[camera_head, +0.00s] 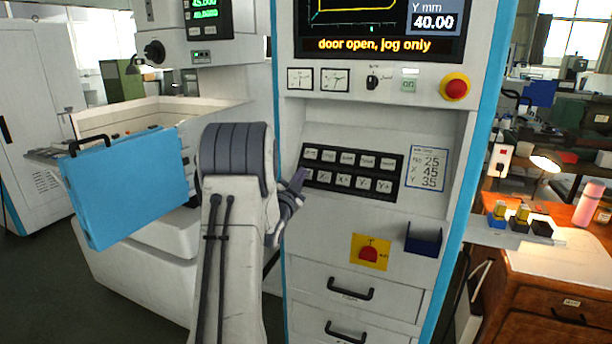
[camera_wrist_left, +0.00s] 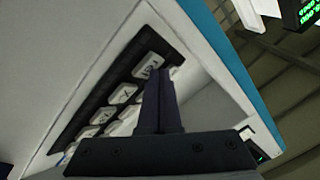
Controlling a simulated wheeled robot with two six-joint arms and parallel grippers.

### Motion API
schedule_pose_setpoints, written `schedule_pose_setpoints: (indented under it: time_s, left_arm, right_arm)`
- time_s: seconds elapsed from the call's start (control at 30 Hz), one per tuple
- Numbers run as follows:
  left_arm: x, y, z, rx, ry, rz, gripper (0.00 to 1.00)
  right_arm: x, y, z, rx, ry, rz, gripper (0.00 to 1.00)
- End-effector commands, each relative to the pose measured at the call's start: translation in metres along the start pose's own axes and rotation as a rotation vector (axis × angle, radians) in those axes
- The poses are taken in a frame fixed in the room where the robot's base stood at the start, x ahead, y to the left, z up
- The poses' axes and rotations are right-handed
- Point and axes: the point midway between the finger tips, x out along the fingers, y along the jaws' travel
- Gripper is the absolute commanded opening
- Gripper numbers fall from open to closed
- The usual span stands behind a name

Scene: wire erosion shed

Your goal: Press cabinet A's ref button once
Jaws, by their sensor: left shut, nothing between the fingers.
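The white cabinet (camera_head: 330,235) with blue edges stands in the middle; I see no letter on it that I can read. Its black keypad (camera_head: 352,172) has two rows of pale buttons, and it also shows in the left wrist view (camera_wrist_left: 88,108). The lower row reads X and Y signs; I cannot surely read which button is ref. My left gripper (camera_head: 302,174) is shut and empty at the keypad's left end. In the left wrist view its fingertips (camera_wrist_left: 160,74) are close to the end button (camera_wrist_left: 148,66); I cannot tell whether they touch. The fingers hide part of the keypad.
The screen (camera_head: 380,28) reads "door open, jog only". A red emergency knob (camera_head: 455,88) sits above right. A blue door panel (camera_head: 125,185) stands open at left. A blue holder (camera_head: 423,238) and drawer handles (camera_head: 351,289) stick out below. A wooden desk (camera_head: 545,262) is at right.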

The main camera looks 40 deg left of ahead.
Motion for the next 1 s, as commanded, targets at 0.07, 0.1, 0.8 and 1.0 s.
schedule_pose_setpoints:
  time_s: [0.07, 0.1, 0.8, 1.0]
  left_arm:
    - [0.001, 0.001, 0.001, 0.0, 0.0, 0.0, 0.0]
    - [0.001, 0.001, 0.001, 0.0, 0.0, 0.0, 0.0]
    - [0.0, 0.001, 0.001, 0.0, -0.001, 0.0, 0.0]
    - [-0.007, -0.004, -0.005, 0.0, -0.001, 0.0, 0.0]
  right_arm:
    - [0.002, 0.0, 0.0, 0.0, 0.0, 0.0, 0.5]
    - [0.002, 0.0, 0.0, 0.0, 0.0, 0.0, 0.5]
    - [0.005, 0.0, 0.0, 0.0, 0.0, 0.0, 0.5]
    - [0.006, 0.001, 0.0, 0.0, 0.0, 0.0, 0.5]
